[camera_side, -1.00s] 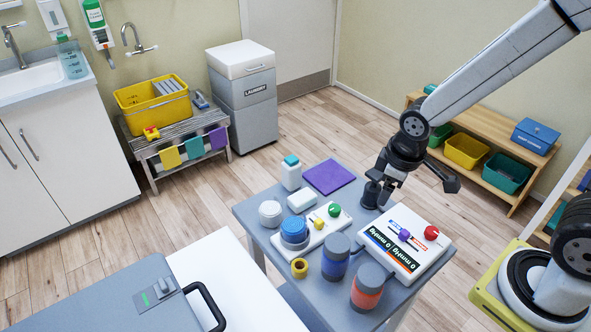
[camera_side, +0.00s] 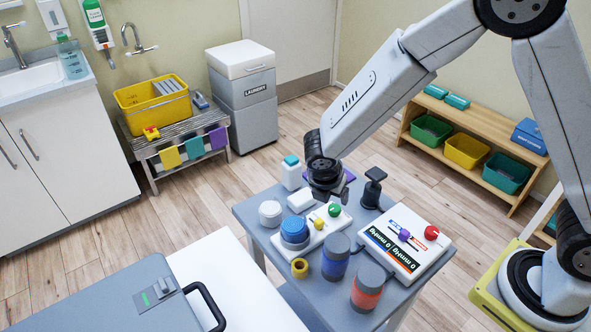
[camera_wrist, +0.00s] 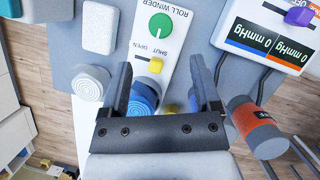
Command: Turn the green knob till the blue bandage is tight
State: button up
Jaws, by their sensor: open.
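The green knob (camera_side: 334,210) sits at the far end of the white roll winder panel (camera_side: 316,237); it also shows in the wrist view (camera_wrist: 160,25), with a white mark. A yellow slider (camera_side: 318,222) sits beside it, between the words SHUT and OPEN in the wrist view (camera_wrist: 156,65). The blue bandage roll (camera_side: 294,230) stands at the near end of the panel, partly hidden by a finger in the wrist view (camera_wrist: 144,97). My gripper (camera_wrist: 162,88) is open and empty above the panel, its fingers on either side of it in the wrist view.
A white gauge box (camera_side: 404,243) with a red knob (camera_side: 432,233) and purple slider stands to the right.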

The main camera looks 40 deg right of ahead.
aim_at(334, 208)
jog(key=shift+d+f, duration=0.1)
jog(key=shift+f, duration=0.05)
jog(key=shift+x, duration=3.75)
grip_shut()
jog(key=shift+m, duration=0.4)
